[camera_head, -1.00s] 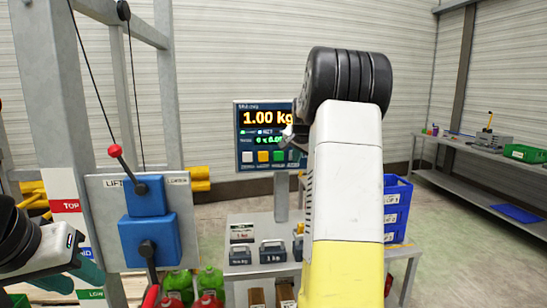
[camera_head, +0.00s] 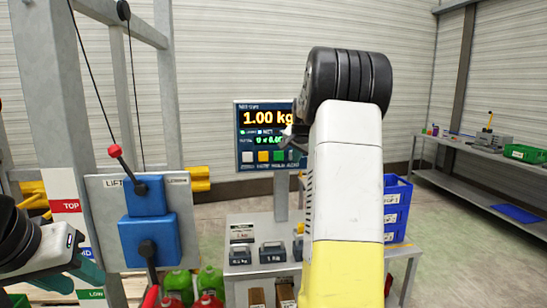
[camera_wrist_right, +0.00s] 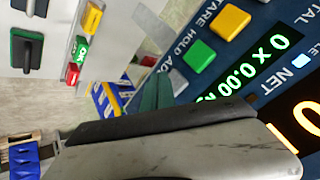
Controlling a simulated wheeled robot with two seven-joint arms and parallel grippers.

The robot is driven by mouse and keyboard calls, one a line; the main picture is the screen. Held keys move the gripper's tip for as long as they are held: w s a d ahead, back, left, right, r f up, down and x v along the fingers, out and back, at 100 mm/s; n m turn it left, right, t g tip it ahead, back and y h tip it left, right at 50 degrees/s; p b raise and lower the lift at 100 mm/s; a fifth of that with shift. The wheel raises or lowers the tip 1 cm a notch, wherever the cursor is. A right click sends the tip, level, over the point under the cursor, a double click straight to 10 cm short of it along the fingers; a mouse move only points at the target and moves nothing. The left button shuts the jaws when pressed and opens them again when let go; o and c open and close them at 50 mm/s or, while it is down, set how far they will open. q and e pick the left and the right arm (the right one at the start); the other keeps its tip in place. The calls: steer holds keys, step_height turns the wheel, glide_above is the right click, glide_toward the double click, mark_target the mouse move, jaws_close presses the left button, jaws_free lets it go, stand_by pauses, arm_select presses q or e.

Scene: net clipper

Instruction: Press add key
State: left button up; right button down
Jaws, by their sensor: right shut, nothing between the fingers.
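The scale display panel (camera_head: 264,125) stands in the middle of the head view and reads 1.00 kg. A row of keys runs along its lower edge: white, yellow (camera_head: 263,156), green (camera_head: 278,156) and a darker one at the right end, by the ADD label. In the right wrist view the yellow key (camera_wrist_right: 230,22) and green key (camera_wrist_right: 198,55) are clear. Contact cannot be told. My left gripper (camera_head: 90,268) is at the lower left, away from the panel.
A lift control box with blue blocks (camera_head: 146,196) and a red-knobbed lever stands at the left. A low table (camera_head: 235,275) with dark weights is below the panel. Blue bins (camera_head: 398,205) stand at the right, partly behind my right arm. A long bench is farther right.

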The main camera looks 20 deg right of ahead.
steer(key=shift+w, duration=0.1)
stand_by(0.4)
steer(key=shift+w+d, duration=0.1)
steer(key=shift+w, duration=0.2)
steer(key=shift+w+d, duration=0.1)
steer(key=shift+w, duration=0.3)
stand_by(0.6)
steer(key=shift+s, duration=0.1)
steer(key=shift+s+a, duration=0.2)
steer(key=shift+s, duration=0.5)
steer(key=shift+s, duration=0.1)
steer(key=s, duration=0.2)
steer(key=s+a, duration=0.1)
steer(key=s, duration=0.1)
steer(key=shift+s+a, duration=0.1)
steer(key=shift+s, duration=0.25)
stand_by(0.6)
